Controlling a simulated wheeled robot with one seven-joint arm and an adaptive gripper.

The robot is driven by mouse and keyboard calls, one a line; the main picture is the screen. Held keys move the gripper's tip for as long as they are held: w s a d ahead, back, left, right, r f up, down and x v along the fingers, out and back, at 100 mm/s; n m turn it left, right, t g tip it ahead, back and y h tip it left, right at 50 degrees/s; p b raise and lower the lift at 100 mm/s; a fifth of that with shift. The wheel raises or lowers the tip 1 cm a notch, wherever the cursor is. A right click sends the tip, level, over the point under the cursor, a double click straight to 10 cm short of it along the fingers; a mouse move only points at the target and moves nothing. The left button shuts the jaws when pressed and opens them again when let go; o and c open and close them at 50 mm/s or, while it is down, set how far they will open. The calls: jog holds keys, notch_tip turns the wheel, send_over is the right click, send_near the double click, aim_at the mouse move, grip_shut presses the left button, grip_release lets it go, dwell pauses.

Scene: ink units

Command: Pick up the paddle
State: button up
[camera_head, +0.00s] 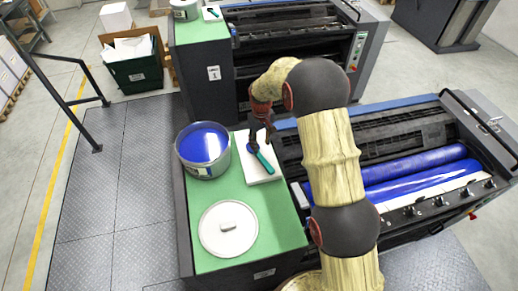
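The paddle (264,160) has a teal handle and lies on a white pad (258,177) on the green worktop (203,250). A small blue part shows at its upper end, partly hidden by my gripper. My gripper (261,140) points down over the paddle's upper end, at the far part of the pad. I cannot tell whether its fingers touch the paddle or whether they are open or shut.
An open tin of blue ink (203,151) stands just left of the pad. A round white lid (228,229) lies nearer the front. The press with blue rollers (410,170) is to the right. A railing (75,100) stands at the left.

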aim_at(260, 156)
jog(key=shift+a+f+p, duration=0.15)
jog(key=shift+f+p, duration=0.2)
jog(key=shift+f, duration=1.2)
jog(key=shift+w+f+p, duration=0.2)
jog(key=shift+f+p, duration=0.8)
jog(key=shift+f, duration=1.65)
jog(key=shift+c, duration=0.4)
grip_shut()
